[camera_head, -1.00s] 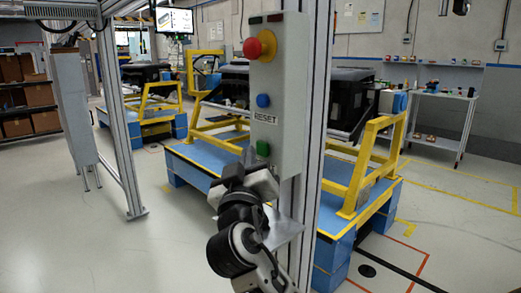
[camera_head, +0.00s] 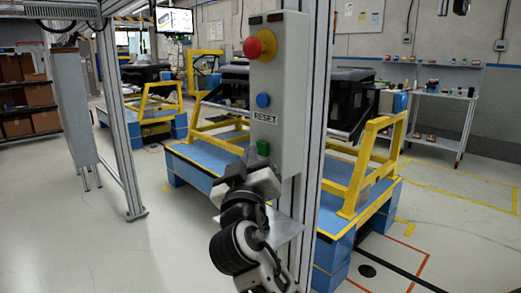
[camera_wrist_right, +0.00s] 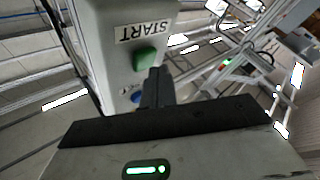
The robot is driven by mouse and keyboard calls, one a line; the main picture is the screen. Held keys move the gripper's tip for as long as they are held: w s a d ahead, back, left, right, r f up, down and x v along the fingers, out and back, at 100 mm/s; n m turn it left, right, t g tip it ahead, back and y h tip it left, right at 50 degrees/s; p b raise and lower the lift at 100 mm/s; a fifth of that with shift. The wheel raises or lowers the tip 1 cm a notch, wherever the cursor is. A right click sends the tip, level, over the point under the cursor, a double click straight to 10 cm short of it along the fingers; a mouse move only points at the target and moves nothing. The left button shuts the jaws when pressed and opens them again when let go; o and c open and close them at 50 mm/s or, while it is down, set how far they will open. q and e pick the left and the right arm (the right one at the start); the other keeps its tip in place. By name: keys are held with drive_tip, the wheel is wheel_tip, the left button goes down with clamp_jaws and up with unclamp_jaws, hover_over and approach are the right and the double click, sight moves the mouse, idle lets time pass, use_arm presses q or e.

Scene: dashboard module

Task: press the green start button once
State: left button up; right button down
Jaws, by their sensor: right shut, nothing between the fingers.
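The green start button (camera_head: 263,148) sits low on the grey control box (camera_head: 290,100), below the blue button (camera_head: 263,100) and the RESET label. In the right wrist view the green button (camera_wrist_right: 145,60) shows beside the START label (camera_wrist_right: 143,31), which appears upside down. My right gripper (camera_head: 250,160) is just below and in front of the green button. In the wrist view its shut fingers (camera_wrist_right: 157,75) overlap the button's lower right edge. They hold nothing, and I cannot tell whether they touch the button. My left gripper is not in view.
A red emergency knob (camera_head: 253,47) on a yellow base sits at the top of the box. The box is fixed to an aluminium post (camera_head: 318,80). Behind it stands a blue platform (camera_head: 205,167) with yellow frames. The floor at left is clear.

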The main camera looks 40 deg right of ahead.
drive_tip(key=shift+d, duration=0.6)
idle(0.8)
drive_tip(key=shift+a, duration=0.8)
drive_tip(key=shift+a+b, duration=0.1)
drive_tip(key=shift+b, duration=0.2)
drive_tip(key=a, duration=0.1)
drive_tip(key=a+b, duration=0.1)
drive_tip(key=a, duration=0.2)
drive_tip(key=shift+s+a, duration=0.25)
drive_tip(key=shift+a, duration=0.15)
idle(0.4)
